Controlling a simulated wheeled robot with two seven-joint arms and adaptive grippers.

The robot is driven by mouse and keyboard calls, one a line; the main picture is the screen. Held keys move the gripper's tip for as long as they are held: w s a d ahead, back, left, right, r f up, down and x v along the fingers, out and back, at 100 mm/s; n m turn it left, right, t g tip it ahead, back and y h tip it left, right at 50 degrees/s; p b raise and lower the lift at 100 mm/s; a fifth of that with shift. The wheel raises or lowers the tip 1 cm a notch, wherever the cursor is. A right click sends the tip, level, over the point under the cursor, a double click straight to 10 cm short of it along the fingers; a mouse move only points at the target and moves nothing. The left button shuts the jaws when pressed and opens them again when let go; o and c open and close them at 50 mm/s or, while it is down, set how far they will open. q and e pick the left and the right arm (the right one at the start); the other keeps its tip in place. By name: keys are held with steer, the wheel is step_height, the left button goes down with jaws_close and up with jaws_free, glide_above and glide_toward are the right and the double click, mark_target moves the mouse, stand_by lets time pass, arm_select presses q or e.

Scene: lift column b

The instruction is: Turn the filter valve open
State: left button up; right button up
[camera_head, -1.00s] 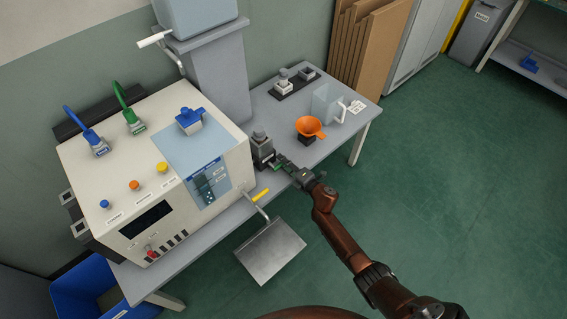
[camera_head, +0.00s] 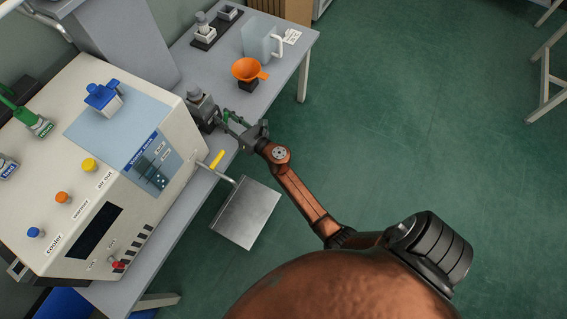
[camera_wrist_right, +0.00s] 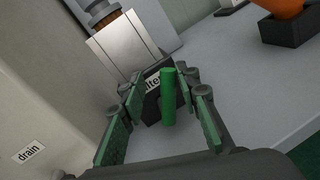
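The filter valve has a green upright handle (camera_wrist_right: 168,96) in front of a dark block (camera_wrist_right: 150,112) whose label is partly hidden but ends in "lter". My right gripper (camera_wrist_right: 165,120) is open, its green-padded fingers on either side of the handle, with gaps visible. In the head view, my right gripper (camera_head: 232,122) is beside the dark filter unit (camera_head: 203,110) at the machine's right side; the handle is hard to separate from the fingers there. My left gripper is not in view.
The white machine (camera_head: 60,190) stands close on the left. A yellow lever (camera_head: 217,159) and a metal plate (camera_head: 246,213) are below my gripper. An orange funnel (camera_head: 246,69) and a clear jug (camera_head: 260,40) stand behind on the table (camera_head: 271,88). Open floor lies right.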

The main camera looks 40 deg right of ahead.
steer(key=shift+a+f+n+b, duration=0.3)
steer(key=shift+f+n+b, duration=0.15)
steer(key=shift+n+b, duration=0.2)
steer(key=s, duration=0.2)
steer(key=s+r+p, duration=0.1)
steer(key=s, duration=0.2)
steer(key=s+d+p, duration=0.1)
steer(key=s, duration=0.2)
steer(key=shift+r, duration=0.15)
arm_select(q)
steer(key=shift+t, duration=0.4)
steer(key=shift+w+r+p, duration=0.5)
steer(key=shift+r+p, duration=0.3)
steer(key=shift+p, duration=0.05)
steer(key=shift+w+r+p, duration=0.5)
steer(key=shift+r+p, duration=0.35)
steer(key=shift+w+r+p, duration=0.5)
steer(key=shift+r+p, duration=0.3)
steer(key=shift+p, duration=0.05)
arm_select(e)
steer(key=s+d+f+m+g+h, duration=0.2)
steer(key=s+d+f+m, duration=0.2)
steer(key=s+f+m, duration=0.4)
steer(key=s+d+f+m+g+h, duration=0.2)
steer(key=s+d+f+m, duration=0.3)
steer(key=f, duration=1)
steer(key=shift+s+d+f+m+g, duration=0.3)
steer(key=shift+s+m+g, duration=0.5)
steer(key=shift+s+m, duration=1.2)
